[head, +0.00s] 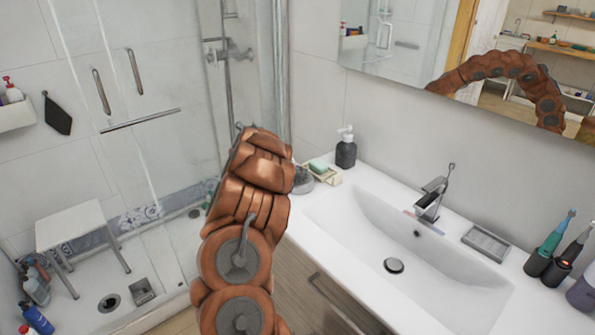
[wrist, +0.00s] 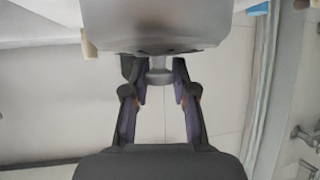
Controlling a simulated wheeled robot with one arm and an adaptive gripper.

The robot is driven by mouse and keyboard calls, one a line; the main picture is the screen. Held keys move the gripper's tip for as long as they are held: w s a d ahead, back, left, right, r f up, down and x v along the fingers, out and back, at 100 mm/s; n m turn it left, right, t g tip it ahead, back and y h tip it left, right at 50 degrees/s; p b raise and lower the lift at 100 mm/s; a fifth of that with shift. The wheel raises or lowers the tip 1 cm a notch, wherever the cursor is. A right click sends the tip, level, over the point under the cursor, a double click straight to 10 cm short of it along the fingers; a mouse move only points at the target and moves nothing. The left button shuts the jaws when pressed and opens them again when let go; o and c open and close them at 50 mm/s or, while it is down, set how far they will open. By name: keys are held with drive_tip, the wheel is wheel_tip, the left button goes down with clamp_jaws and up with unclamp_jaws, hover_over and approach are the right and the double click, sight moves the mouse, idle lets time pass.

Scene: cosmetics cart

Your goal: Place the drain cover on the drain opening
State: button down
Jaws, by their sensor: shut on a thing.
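The drain opening (head: 109,302) is a dark round hole with a lighter rim in the shower floor, at the lower left of the head view. In the wrist view, my gripper (wrist: 161,75) is shut on the narrow knob-like part of a grey thing (wrist: 165,28), which looks like the drain cover. Its wide body fills the top middle of that view, and its far side is cut off. In the head view my copper-coloured arm hides the gripper. A grey rounded thing (head: 303,180) shows just right of the arm; I cannot tell if it is the held one.
A square grey piece (head: 141,291) lies right of the drain opening. A white stool (head: 72,225) stands behind it, with bottles (head: 36,290) at the left. The glass shower screen (head: 115,100) is behind. The sink (head: 370,225), soap dish (head: 325,174) and dispenser (head: 346,149) are at the right.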

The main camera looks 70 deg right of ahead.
drive_tip(key=shift+f, duration=0.1)
drive_tip(key=c, duration=0.9)
unclamp_jaws()
drive_tip(key=shift+b+v, duration=1.25)
drive_tip(key=shift+v, duration=4.8)
